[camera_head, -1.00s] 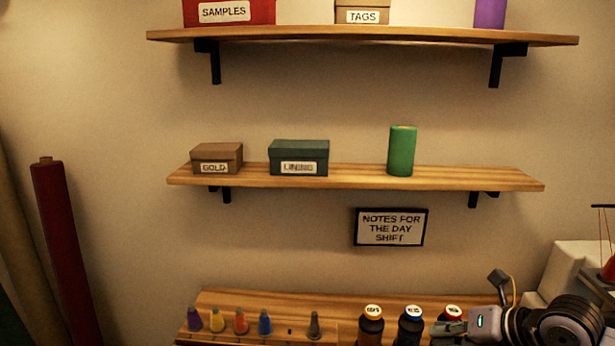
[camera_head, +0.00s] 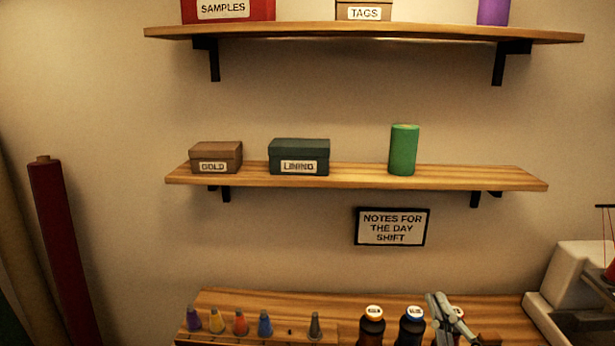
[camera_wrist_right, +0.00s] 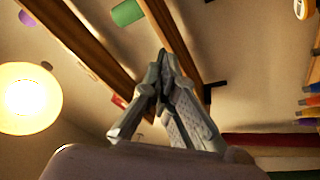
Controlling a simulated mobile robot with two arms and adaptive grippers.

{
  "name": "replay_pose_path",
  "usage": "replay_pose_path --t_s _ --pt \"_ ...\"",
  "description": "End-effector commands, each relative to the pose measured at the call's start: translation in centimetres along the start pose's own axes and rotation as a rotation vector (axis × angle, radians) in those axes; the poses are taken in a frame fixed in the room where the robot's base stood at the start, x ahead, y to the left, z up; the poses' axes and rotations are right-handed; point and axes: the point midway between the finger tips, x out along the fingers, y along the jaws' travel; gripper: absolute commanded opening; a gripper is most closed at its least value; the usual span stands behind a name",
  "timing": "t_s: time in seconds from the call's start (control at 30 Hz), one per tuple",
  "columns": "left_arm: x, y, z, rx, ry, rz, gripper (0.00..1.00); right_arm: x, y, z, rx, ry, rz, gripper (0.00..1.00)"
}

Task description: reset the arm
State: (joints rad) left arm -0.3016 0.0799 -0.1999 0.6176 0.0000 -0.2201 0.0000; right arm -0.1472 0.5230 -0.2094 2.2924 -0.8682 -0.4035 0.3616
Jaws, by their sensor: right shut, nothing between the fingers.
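My right gripper (camera_head: 439,297) shows at the lower right of the head view, fingers pointing up and slightly left. Its fingers are together and hold nothing. It is in front of the lower bench and hides part of the rightmost bottle there. In the right wrist view the same gripper (camera_wrist_right: 163,60) is shut, fingertips meeting, with shelves and wall beyond. The rest of my right arm is out of the head view. My left gripper is in neither view.
The bench (camera_head: 260,302) holds several coloured cones and bottles, including a blue-capped one (camera_head: 411,326). A pale machine (camera_head: 570,275) stands at right. Above are a shelf (camera_head: 350,178) with a green cylinder (camera_head: 403,150) and a sign (camera_head: 391,227). A lamp (camera_wrist_right: 28,98) glows in the wrist view.

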Motion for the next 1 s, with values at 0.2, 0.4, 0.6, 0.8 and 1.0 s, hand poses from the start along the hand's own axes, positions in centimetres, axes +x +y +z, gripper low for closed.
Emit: replay_pose_path --t_s 0.2,0.4,0.6,0.8,1.0 --pt "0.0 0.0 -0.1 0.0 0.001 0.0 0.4 -9.6 -6.7 11.1 0.332 -0.668 -0.118 0.0" --pt "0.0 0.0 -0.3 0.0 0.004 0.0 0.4 -19.6 -13.4 13.4 0.492 -1.067 -0.344 0.0" --pt "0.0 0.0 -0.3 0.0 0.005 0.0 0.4 -27.1 -17.5 12.0 0.587 -1.299 -0.557 0.0" --pt "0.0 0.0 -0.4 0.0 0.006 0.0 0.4 -31.8 -20.7 11.1 0.634 -1.429 -0.718 0.0" --pt "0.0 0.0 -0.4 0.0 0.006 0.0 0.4 -32.4 -25.3 14.9 0.626 -1.447 -0.727 0.0"
